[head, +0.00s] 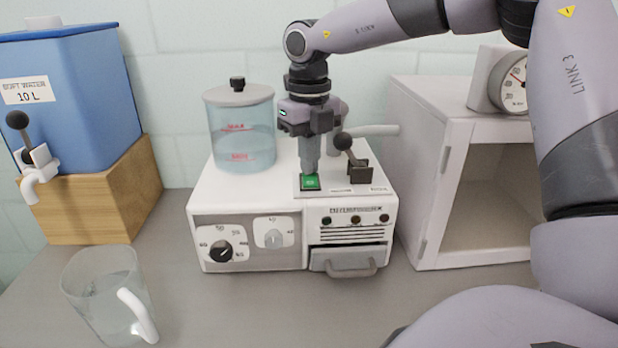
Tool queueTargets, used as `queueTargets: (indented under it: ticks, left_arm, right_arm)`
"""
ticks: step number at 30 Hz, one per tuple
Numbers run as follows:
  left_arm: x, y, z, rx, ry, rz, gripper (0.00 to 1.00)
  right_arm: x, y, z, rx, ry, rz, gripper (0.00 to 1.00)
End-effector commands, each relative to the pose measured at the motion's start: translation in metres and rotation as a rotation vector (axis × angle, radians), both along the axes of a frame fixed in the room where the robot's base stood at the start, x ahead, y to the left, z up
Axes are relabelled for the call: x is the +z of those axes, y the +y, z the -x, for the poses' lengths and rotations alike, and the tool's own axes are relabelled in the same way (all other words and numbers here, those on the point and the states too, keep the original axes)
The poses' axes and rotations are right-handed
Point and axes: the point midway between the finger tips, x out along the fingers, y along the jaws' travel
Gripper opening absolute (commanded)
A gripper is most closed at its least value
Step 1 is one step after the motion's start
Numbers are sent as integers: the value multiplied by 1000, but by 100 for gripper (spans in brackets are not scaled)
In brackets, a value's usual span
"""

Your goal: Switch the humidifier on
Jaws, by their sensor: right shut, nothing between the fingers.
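The humidifier (245,204) is a white box on the grey counter with a clear water tank (242,135) on top. A green square switch (310,183) sits on a plate on its top. My right gripper (310,172) points straight down with shut, empty fingers. Its tips are at the green switch and hide its rear part; I cannot tell whether they press it. A black-knobbed lever (352,158) stands right of the switch. The front has a black dial (220,250), a pale dial (273,238), small indicator lamps (355,219) and a drawer handle (351,267). My left gripper is not in view.
A blue water container (75,90) with a tap (36,172) stands on a wooden block (100,205) at left. A clear jug (90,285) stands front left. A white open cabinet (431,180) with a gauge (508,82) on top is at right. The counter's front middle is clear.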

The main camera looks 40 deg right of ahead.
Motion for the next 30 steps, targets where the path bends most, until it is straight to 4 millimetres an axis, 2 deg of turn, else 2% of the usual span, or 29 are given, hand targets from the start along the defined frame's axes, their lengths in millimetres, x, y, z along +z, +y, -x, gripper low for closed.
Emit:
queueTargets:
  ticks: [17,30]
  left_arm:
    - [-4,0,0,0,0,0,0]
    - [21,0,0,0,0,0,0]
  right_arm:
    - [-6,0,1,0,3,-1,0]
    - [29,0,0,0,-1,0,0]
